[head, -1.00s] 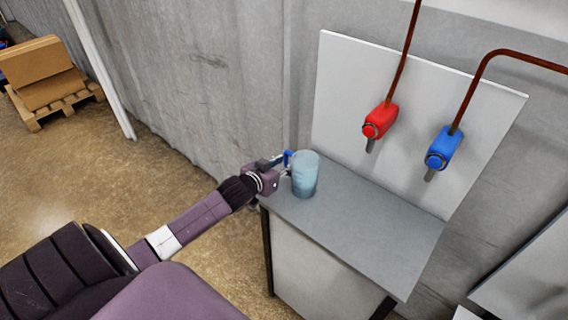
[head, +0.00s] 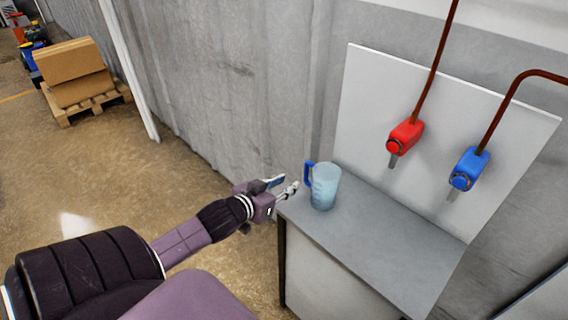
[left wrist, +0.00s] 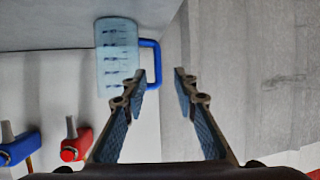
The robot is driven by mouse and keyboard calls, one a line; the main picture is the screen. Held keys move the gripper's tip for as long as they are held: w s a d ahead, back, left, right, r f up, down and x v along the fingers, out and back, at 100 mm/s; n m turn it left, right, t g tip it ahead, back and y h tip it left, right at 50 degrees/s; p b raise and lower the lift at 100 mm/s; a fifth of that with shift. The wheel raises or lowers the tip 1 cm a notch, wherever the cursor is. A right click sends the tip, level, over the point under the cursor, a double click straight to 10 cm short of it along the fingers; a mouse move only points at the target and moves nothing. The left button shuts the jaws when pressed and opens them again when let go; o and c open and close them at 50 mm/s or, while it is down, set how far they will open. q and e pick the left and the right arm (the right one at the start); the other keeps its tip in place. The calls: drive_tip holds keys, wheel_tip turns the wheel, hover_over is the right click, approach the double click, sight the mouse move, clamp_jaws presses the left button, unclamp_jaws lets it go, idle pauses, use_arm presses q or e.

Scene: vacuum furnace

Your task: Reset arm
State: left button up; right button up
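My left gripper (head: 284,190) is open and empty at the left edge of the grey table, a little left of the jug. In the left wrist view its two fingers (left wrist: 162,76) stand apart with nothing between them. A translucent light-blue measuring jug (head: 325,187) with a blue handle stands upright on the table (head: 390,235) near its left end. The jug also shows in the left wrist view (left wrist: 116,58), its handle close to one fingertip but not between the fingers. My right gripper is in neither view.
A red tap (head: 404,137) and a blue tap (head: 468,168) on brown pipes hang before a white panel (head: 375,90) behind the table. A grey wall is close behind. Cardboard boxes (head: 75,72) sit on a pallet at far left. The floor left of the table is clear.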

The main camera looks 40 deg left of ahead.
use_arm(q)
drive_tip(key=shift+s+r, duration=0.1)
drive_tip(key=shift+s, duration=0.15)
idle(0.4)
drive_tip(key=s+d+f+m+g+h, duration=0.1)
drive_tip(key=s+d+f+m+g, duration=0.1)
drive_tip(key=s+d+f+g, duration=0.6)
drive_tip(key=s+d+f+m+g+h, duration=0.1)
drive_tip(key=s+d+f+g, duration=0.15)
drive_tip(key=s+d, duration=1.05)
drive_tip(key=s+f, duration=0.3)
drive_tip(key=f, duration=2.3)
drive_tip(key=s+a+f+g, duration=0.1)
drive_tip(key=s+a+f, duration=0.1)
drive_tip(key=s+f, duration=0.6)
drive_tip(key=s+a+f+g, duration=0.1)
drive_tip(key=s+a+f, duration=0.1)
drive_tip(key=s+f, duration=0.7)
drive_tip(key=shift+s+f+m, duration=0.15)
drive_tip(key=shift+s+m, duration=0.2)
drive_tip(key=shift+m, duration=0.05)
